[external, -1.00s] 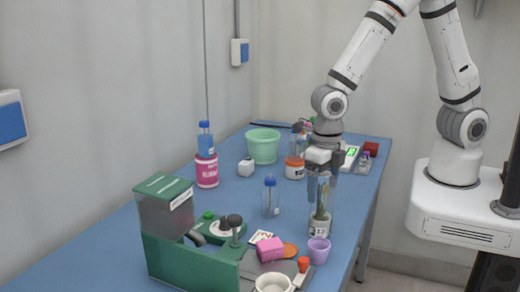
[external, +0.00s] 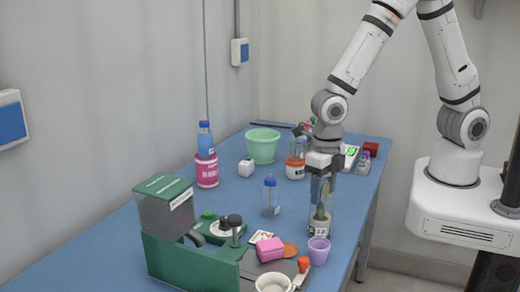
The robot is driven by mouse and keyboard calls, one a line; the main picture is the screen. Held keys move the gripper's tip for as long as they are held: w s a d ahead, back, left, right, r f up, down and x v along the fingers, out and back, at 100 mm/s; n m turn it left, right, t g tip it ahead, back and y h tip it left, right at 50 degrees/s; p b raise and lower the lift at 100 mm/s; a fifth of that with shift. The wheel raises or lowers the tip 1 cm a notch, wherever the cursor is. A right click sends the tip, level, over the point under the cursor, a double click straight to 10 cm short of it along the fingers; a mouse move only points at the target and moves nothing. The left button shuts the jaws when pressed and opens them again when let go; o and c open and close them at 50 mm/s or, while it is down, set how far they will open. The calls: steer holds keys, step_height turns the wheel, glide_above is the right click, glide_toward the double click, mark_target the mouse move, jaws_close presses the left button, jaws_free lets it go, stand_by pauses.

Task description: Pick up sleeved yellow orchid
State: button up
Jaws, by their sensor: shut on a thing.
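The sleeved yellow orchid (external: 321,214) stands upright near the right edge of the blue table, in a clear sleeve with a green plant inside and a pale labelled pot at the bottom. My gripper (external: 321,178) points straight down over it and is shut on the upper part of the sleeve. The gripper hides the top of the plant, so I cannot see the bloom. The pot appears to rest on the table.
A lilac cup (external: 318,251) stands close in front of the orchid. A clear blue-capped bottle (external: 271,197) is to its left, and an orange-banded jar (external: 295,168) is behind. A pink block (external: 270,249) and a green station (external: 185,260) fill the front.

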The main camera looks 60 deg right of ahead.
steer(key=c, duration=0.3)
